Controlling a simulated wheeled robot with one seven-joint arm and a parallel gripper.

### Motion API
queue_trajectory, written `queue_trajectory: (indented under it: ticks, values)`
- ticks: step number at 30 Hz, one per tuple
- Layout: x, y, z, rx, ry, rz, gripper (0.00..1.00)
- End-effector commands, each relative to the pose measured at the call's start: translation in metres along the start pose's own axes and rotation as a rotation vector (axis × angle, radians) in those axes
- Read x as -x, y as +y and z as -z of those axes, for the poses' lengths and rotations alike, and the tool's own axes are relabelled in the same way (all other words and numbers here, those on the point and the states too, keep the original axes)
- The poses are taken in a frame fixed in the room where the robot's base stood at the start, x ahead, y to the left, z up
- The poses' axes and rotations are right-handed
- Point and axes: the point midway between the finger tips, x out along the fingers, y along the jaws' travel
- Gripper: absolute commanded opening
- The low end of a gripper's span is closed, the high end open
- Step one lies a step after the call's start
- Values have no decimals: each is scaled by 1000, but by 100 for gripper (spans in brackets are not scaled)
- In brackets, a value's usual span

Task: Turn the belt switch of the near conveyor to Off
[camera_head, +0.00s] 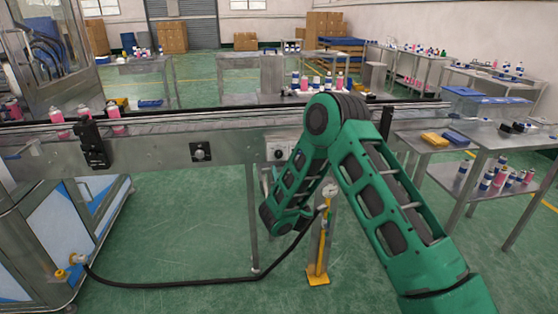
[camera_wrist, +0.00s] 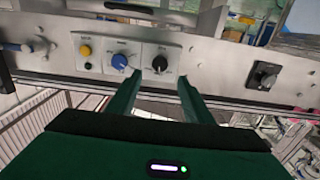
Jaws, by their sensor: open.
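The near conveyor (camera_head: 170,140) runs across the head view with a metal side rail. A light control panel (camera_head: 278,150) on its side is partly hidden by my green arm. In the wrist view, a panel holds a yellow button (camera_wrist: 86,51), a blue knob (camera_wrist: 120,62) and a black knob (camera_wrist: 160,64). Labels are too small to read, so I cannot tell which is the belt switch. My gripper (camera_wrist: 157,84) is open and empty, its fingertips spread on either side of the black knob and just below it. Contact is not visible. The head view does not show the fingertips.
Another black knob on a dark plate (camera_wrist: 265,75) sits to the right in the wrist view. A black bracket (camera_head: 92,144) stands on the conveyor side. A yellow post (camera_head: 319,250) and a black hose (camera_head: 180,283) are below. Bottles stand on tables at the right.

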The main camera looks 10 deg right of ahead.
Motion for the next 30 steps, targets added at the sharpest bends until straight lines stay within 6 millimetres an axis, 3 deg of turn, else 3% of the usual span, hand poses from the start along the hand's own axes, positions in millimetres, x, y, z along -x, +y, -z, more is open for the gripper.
queue_trajectory:
  ticks: [11,30]
  values:
    - [-23,0,0,-2,3,1,46]
    - [-98,0,0,0,2,-1,46]
